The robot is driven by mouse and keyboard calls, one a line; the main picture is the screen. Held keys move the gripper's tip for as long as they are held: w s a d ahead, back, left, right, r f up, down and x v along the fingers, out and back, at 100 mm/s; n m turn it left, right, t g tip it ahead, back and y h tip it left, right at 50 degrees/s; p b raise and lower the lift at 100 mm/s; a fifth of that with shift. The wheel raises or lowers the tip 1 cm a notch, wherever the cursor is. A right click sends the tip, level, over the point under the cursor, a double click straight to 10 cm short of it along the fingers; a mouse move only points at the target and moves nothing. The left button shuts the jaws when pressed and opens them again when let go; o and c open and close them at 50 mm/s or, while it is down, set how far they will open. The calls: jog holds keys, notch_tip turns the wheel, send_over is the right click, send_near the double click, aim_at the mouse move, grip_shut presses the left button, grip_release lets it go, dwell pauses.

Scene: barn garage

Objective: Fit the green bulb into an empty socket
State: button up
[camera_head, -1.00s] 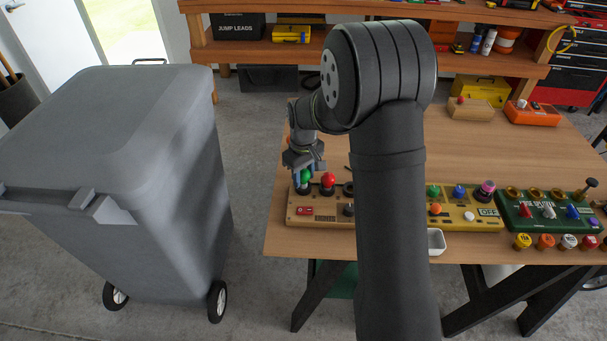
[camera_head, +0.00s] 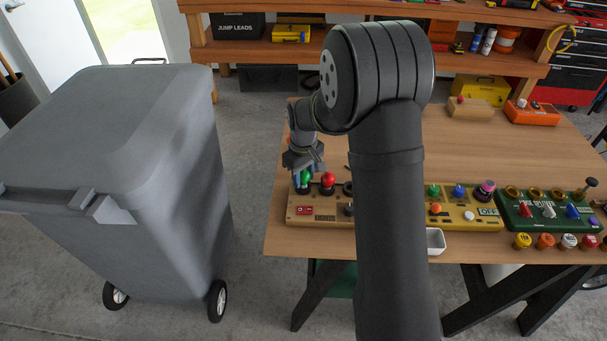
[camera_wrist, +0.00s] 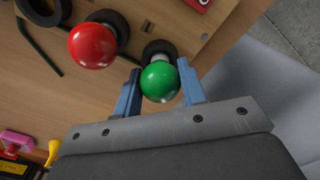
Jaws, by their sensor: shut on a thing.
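The green bulb (camera_wrist: 160,82) is between the two blue-grey fingers of my gripper (camera_wrist: 161,93), which is shut on it. Its pale base points at a dark round socket (camera_wrist: 158,48) on the wooden board (camera_wrist: 185,28). The base is at the socket mouth; I cannot tell how far in it sits. In the head view the green bulb (camera_head: 305,176) shows under my gripper (camera_head: 303,178) at the left end of the wooden board (camera_head: 325,211). A red bulb (camera_head: 328,179) sits in the socket beside it, and the red bulb also shows in the wrist view (camera_wrist: 92,46).
Another dark socket (camera_wrist: 42,10) lies beyond the red bulb. A yellow board (camera_head: 462,222) and a green board (camera_head: 535,222) with bulbs stand to the right. A small white tray (camera_head: 436,240) is at the table's front edge. A grey bin (camera_head: 120,180) stands left of the table.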

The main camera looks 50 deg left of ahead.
aim_at(304, 171)
jog(key=shift+f, duration=0.35)
jog(key=o, duration=0.7)
jog(key=shift+c, duration=0.2)
jog(key=shift+r, duration=5.5)
jog(key=shift+f, duration=0.1)
jog(key=shift+f, duration=4.4)
